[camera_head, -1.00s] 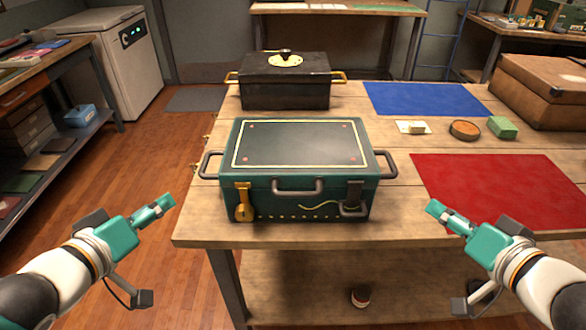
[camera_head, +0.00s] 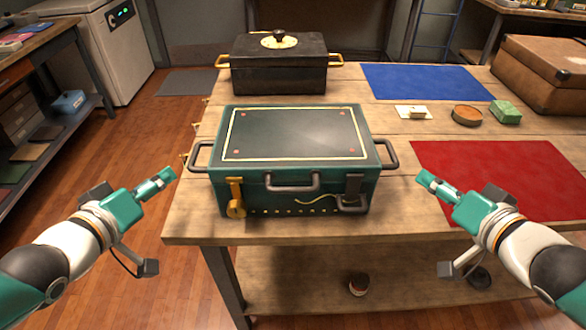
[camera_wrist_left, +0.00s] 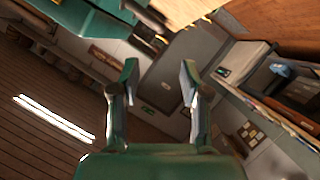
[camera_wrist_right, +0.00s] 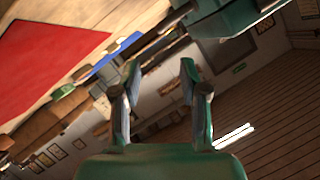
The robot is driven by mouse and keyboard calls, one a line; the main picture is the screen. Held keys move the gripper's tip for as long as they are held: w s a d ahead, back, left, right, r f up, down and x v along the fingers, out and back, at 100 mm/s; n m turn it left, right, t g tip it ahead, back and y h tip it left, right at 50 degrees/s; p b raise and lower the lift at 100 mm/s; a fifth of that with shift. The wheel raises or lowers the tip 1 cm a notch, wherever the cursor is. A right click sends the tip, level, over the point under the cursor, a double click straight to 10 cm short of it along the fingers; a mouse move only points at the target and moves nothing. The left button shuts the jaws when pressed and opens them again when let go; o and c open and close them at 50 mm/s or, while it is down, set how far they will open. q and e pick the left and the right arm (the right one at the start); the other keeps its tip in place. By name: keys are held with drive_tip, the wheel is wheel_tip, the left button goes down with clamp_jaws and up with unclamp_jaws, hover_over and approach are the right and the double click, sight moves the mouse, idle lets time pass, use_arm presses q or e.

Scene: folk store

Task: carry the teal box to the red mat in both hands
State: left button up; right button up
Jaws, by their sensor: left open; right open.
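The teal box (camera_head: 292,160) sits shut near the front of the wooden table, with a dark bar handle at each end. The red mat (camera_head: 505,178) lies flat on the table to its right and looks bare. My left gripper (camera_head: 168,175) is open and empty, in front and to the left of the box. Its open fingers show in the left wrist view (camera_wrist_left: 156,75). My right gripper (camera_head: 425,180) is open and empty, to the right of the box and in front of the red mat's near left part. Its fingers also show in the right wrist view (camera_wrist_right: 160,75).
A black box with brass handles (camera_head: 279,68) stands behind the teal box. A blue mat (camera_head: 425,82), a round tin (camera_head: 467,116), a green block (camera_head: 506,112) and a brown case (camera_head: 545,75) are at the back right. The table (camera_head: 400,150) is bare between box and red mat.

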sight(195, 150)
use_arm(q)
drive_tip(key=x, duration=1.4)
drive_tip(key=shift+w+f, duration=0.1)
drive_tip(key=shift+w, duration=0.3)
use_arm(e)
drive_tip(key=x, duration=1.4)
drive_tip(key=shift+w+f, duration=0.1)
drive_tip(key=shift+w, duration=0.3)
use_arm(q)
clamp_jaws()
use_arm(e)
clamp_jaws()
use_arm(q)
drive_tip(key=shift+r, duration=0.25)
use_arm(e)
drive_tip(key=shift+r, duration=0.3)
